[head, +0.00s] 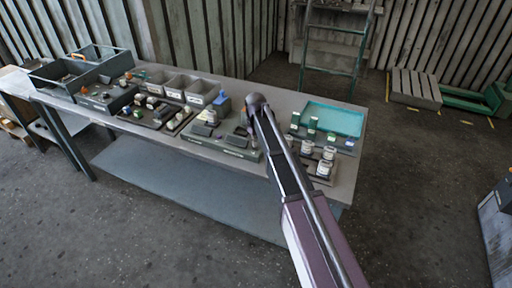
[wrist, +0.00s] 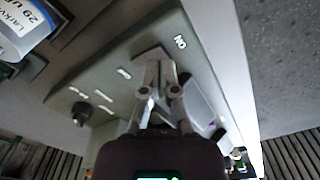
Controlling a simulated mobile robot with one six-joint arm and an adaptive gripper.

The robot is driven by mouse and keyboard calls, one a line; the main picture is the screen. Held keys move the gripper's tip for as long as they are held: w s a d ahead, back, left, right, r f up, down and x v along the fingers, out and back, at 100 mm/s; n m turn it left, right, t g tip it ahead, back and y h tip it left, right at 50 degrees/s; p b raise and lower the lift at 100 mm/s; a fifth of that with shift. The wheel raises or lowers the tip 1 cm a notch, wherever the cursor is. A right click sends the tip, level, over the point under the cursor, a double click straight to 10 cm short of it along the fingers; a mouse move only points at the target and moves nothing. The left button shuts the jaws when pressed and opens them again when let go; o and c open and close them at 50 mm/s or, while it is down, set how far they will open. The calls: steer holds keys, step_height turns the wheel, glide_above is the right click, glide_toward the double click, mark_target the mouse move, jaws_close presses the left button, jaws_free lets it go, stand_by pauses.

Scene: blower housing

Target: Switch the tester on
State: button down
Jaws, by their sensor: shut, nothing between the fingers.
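The tester (head: 218,148) is a low grey-green unit on the bench, left of my arm in the head view. Its panel (wrist: 105,65) fills the middle of the wrist view, with a white "ON" label (wrist: 180,42) and a black knob (wrist: 82,113). My gripper (wrist: 158,68) is shut and empty. Its fingertips lie over the panel just left of the "ON" label; I cannot tell whether they touch it. The fingers hide the panel under them, and I cannot make out the switch itself. In the head view my arm hides the fingers.
White-labelled jars (head: 328,154) and a teal tray (head: 334,119) stand on the bench right of my arm. Grey bins (head: 200,91) stand behind the tester. In the wrist view a labelled container (wrist: 25,30) is at the upper left.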

mark_target(256, 148)
steer(key=shift+f+b, duration=0.65)
stand_by(0.6)
steer(key=shift+r, duration=0.1)
steer(key=shift+r+p, duration=3.45)
steer(key=shift+p, duration=0.1)
steer(key=s+d+m, duration=0.8)
steer(key=s+d, duration=1.4)
steer(key=s, duration=0.4)
steer(key=shift+d, duration=0.35)
steer(key=shift+s, duration=0.1)
